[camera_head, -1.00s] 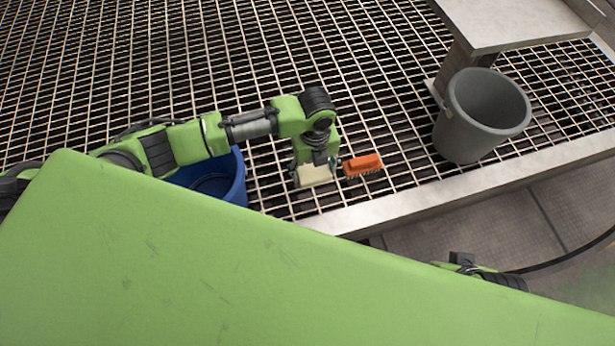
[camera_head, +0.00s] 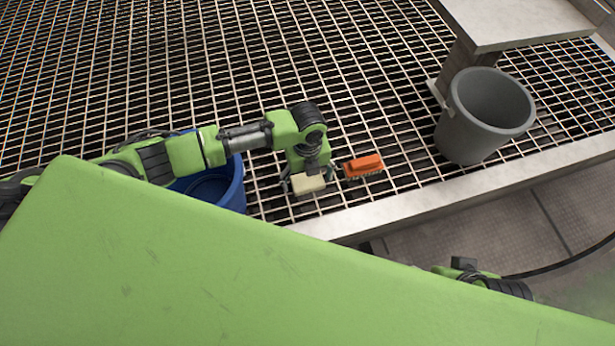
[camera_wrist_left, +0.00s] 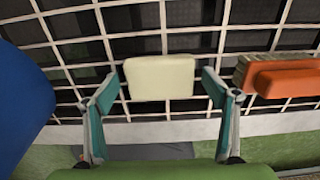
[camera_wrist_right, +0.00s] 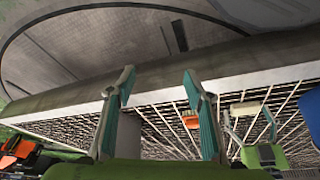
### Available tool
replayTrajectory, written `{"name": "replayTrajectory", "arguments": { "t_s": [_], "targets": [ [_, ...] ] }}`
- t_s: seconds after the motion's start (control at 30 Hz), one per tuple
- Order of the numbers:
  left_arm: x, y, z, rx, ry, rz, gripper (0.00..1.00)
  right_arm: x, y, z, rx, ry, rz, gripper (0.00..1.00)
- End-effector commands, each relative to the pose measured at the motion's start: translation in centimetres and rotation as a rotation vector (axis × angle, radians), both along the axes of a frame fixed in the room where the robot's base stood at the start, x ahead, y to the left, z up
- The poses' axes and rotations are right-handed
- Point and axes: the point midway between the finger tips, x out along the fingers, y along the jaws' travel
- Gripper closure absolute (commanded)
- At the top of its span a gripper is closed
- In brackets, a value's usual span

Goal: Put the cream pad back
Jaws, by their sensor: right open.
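The cream pad (camera_head: 307,183) lies at the grating near the orange brush. In the left wrist view the cream pad (camera_wrist_left: 160,78) sits between my left fingertips, with a small gap on each side. My left gripper (camera_head: 307,178) points down above it with its fingers spread; it also shows in the left wrist view (camera_wrist_left: 161,82). I cannot tell exactly how high the pad is. My right gripper (camera_wrist_right: 158,75) is open and empty in the right wrist view, by the edge of the platform.
The orange brush (camera_head: 363,166) lies just right of the pad. A blue bucket (camera_head: 232,185) stands left, partly behind my left arm. A grey bin (camera_head: 485,115) stands right, beside a bench (camera_head: 510,20). A pale kerb (camera_head: 400,207) borders the grating, which is mostly clear behind.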

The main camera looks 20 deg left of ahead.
Motion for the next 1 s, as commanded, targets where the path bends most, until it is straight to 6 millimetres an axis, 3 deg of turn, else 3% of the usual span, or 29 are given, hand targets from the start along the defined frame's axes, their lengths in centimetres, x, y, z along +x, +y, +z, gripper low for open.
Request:
{"name": "replayTrajectory", "arguments": {
  "t_s": [0.27,0.37,0.6,0.73,1.0],
  "targets": [
    [0.0,0.0,0.3,0.0,0.0,0.0,0.22,0.0,0.0,0.1,0.0,0.0,0.0,0.52],
    [0.1,0.0,1.5,0.0,-0.001,-0.001,0.22,-0.1,0.0,0.6,-0.001,0.006,0.0,0.52],
    [0.1,0.0,6.5,-0.001,-0.002,-0.001,0.22,0.1,0.0,2.3,0.0,0.001,-0.001,0.52],
    [0.1,0.0,8.6,-0.001,-0.003,0.0,0.22,0.9,0.1,-0.9,-0.001,0.022,0.0,0.52],
    [0.1,0.0,11.6,0.0,-0.001,0.0,0.22,1.3,0.3,-4.5,-0.002,0.039,0.003,0.52]
  ]
}}
